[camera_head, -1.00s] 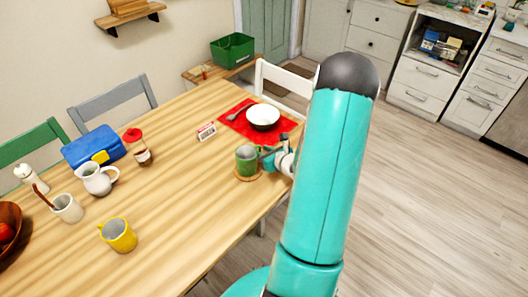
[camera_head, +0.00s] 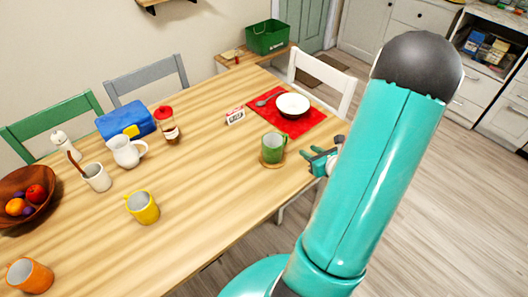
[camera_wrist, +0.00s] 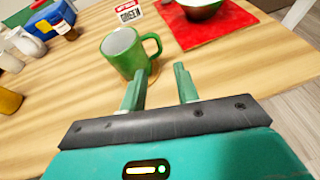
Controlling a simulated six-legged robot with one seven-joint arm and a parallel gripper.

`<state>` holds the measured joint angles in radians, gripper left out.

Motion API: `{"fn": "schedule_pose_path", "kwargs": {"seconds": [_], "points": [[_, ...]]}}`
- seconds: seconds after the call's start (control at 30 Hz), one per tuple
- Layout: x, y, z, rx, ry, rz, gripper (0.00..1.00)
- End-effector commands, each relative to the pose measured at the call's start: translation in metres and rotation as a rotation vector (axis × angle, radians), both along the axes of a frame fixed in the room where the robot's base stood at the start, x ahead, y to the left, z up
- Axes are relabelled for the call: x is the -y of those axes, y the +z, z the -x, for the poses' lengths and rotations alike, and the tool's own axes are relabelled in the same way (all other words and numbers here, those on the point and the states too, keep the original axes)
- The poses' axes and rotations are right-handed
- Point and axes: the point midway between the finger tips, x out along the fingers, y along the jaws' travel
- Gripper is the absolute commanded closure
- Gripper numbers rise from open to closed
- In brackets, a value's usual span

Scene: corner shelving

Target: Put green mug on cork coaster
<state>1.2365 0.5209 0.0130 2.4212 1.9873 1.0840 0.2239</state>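The green mug (camera_head: 273,147) stands upright on the round cork coaster (camera_head: 271,163) near the table's right edge. Its handle points to the right in the wrist view, where the mug (camera_wrist: 125,52) is just beyond my fingertips. Only a small part of the coaster's rim shows around the mug's base. My gripper (camera_head: 318,161) is to the right of the mug in the head view, apart from it. In the wrist view my gripper (camera_wrist: 158,84) has its two fingers spread with nothing between them.
Behind the mug are a red placemat (camera_head: 304,122) with a white bowl (camera_head: 293,105) and a small sign (camera_head: 235,117). A yellow mug (camera_head: 143,207), white pitcher (camera_head: 127,151), blue box (camera_head: 126,122) and fruit bowl (camera_head: 18,215) stand left. The front middle of the table is clear.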

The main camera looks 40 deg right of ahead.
Motion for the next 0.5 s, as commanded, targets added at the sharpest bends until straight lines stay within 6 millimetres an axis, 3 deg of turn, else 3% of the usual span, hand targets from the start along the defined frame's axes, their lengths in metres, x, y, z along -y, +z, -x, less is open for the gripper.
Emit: {"fn": "schedule_pose_path", "kwargs": {"seconds": [0.17, 0.27, 0.33, 0.5], "points": [[-0.023, 0.018, -0.020, -0.005, 0.125, 0.062, 0.69], [-0.067, 0.045, -0.045, -0.016, 0.342, 0.171, 0.69], [-0.109, 0.068, -0.061, -0.027, 0.539, 0.278, 0.69], [-0.208, 0.110, -0.069, -0.053, 1.018, 0.580, 0.69]]}}
